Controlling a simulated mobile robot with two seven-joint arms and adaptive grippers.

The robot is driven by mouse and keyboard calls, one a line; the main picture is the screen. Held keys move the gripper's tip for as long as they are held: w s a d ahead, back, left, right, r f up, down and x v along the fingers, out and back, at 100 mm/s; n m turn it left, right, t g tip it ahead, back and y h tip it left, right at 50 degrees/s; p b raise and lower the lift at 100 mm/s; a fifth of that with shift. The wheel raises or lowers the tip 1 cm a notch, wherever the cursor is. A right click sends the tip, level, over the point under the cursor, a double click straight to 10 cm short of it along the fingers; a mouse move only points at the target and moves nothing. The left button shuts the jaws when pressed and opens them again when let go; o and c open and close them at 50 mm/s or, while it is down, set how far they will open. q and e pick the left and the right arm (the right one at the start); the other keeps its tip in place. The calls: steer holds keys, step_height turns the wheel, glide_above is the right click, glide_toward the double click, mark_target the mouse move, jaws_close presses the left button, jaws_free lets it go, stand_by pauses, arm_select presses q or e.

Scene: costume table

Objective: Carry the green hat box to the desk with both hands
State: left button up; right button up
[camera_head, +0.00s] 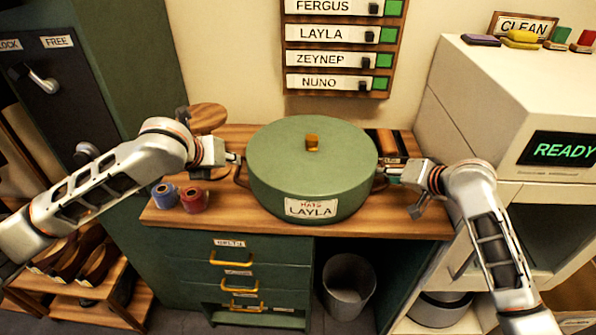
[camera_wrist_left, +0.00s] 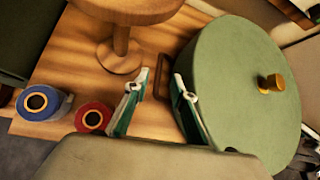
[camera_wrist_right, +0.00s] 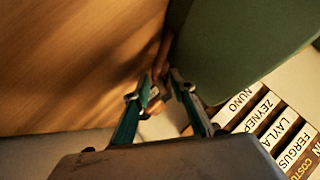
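The green hat box (camera_head: 310,165) stands upright on the wooden desk top (camera_head: 400,222). It has a round lid with a brass knob (camera_head: 312,143) and a front label reading HATS LAYLA. My left gripper (camera_head: 236,159) is at its left side. In the left wrist view its fingers (camera_wrist_left: 158,92) are open, with the brown side handle (camera_wrist_left: 163,76) in line with the gap. My right gripper (camera_head: 387,173) is at the right side. In the right wrist view its fingers (camera_wrist_right: 158,84) are apart, with the right handle (camera_wrist_right: 164,50) at the gap; contact is unclear.
Blue (camera_head: 164,195) and red (camera_head: 194,199) spools stand at the desk's left front, near a round wooden stand (camera_head: 207,117). Dark and orange items (camera_head: 388,145) lie behind the box at right. A white machine (camera_head: 500,110) stands right; a bin (camera_head: 347,285) is below.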

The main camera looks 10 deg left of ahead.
steer(key=v, duration=1.1)
steer(key=shift+s+r, duration=0.15)
steer(key=shift+r, duration=0.1)
steer(key=shift+d, duration=0.1)
